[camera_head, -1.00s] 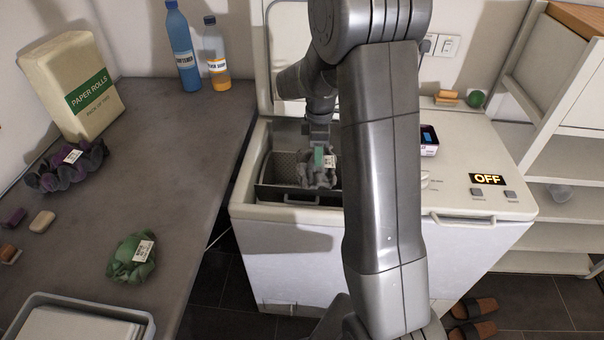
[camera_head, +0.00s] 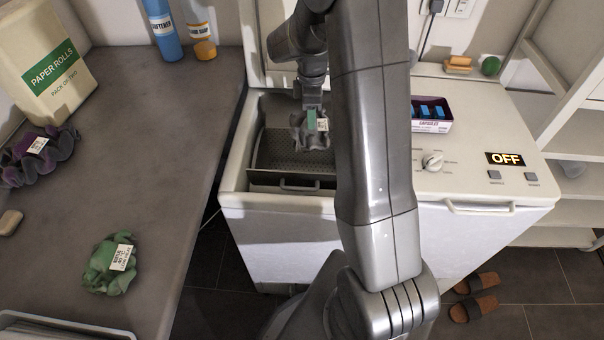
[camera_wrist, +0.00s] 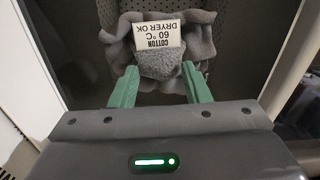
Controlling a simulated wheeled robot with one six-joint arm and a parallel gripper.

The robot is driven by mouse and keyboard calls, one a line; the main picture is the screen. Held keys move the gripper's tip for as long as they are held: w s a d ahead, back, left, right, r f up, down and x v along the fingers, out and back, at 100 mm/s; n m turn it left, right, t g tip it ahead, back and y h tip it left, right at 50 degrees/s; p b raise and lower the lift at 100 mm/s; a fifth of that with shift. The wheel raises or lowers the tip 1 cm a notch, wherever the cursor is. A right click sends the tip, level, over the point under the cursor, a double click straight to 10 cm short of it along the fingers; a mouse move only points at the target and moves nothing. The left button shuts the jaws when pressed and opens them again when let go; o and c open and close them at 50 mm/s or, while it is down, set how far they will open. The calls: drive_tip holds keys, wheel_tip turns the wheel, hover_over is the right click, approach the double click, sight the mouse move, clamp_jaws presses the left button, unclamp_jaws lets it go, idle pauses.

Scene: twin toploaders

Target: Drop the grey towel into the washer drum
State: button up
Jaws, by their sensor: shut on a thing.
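The grey towel (camera_head: 312,138) is bunched up with a white label reading "COTTON 60 °C DRYER OK". My gripper (camera_head: 316,120) is shut on it, and the wrist view shows the towel (camera_wrist: 160,62) between the two green fingers (camera_wrist: 157,86). The towel hangs over the open top of the washer (camera_head: 270,203). The perforated washer drum (camera_head: 280,150) shows below and to the left of the towel. I cannot tell whether the towel is above the rim or inside the opening. My arm hides the right part of the opening.
A green cloth (camera_head: 112,264) and a purple cloth (camera_head: 38,158) lie on the left counter (camera_head: 170,200). The washer's lid stands open at the back. A capsule box (camera_head: 430,115) and a dial (camera_head: 433,161) are on the washer top. The display reads OFF.

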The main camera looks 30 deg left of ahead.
drive_tip(key=shift+f+b, duration=0.3)
drive_tip(key=shift+f, duration=0.55)
drive_tip(key=o, duration=1.5)
wheel_tip(320, 180, up, 14)
drive_tip(key=shift+f, duration=0.1)
